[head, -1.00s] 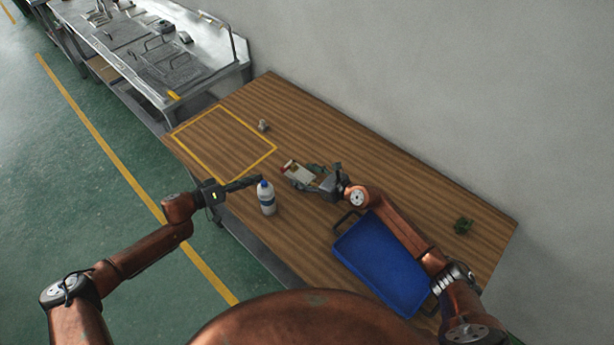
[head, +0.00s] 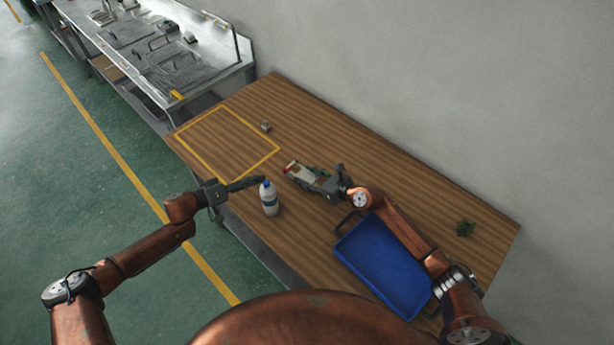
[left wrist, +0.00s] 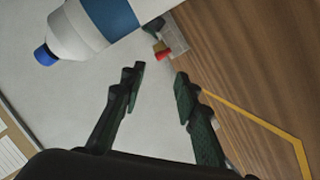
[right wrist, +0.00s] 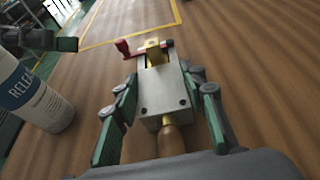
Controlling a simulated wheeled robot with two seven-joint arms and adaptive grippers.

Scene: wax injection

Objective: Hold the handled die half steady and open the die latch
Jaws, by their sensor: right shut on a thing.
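The die (right wrist: 163,90) is a grey metal block with a wooden handle (right wrist: 171,138), a yellow piece (right wrist: 153,50) and a red latch lever (right wrist: 123,47) at its far end. In the head view, the die (head: 299,174) is at my right gripper (head: 314,182), over the middle of the table. My right gripper (right wrist: 160,102) is shut on the die, one finger on each side. My left gripper (head: 260,181) is open and empty beside the bottle. In the left wrist view its fingers (left wrist: 157,82) are apart; the red latch (left wrist: 162,53) and die (left wrist: 172,36) lie beyond them.
A white bottle (head: 269,200) with a blue cap stands close to my left fingers. A blue tray (head: 345,250) lies nearer me on the right. The yellow-outlined area (head: 202,165) is clear.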

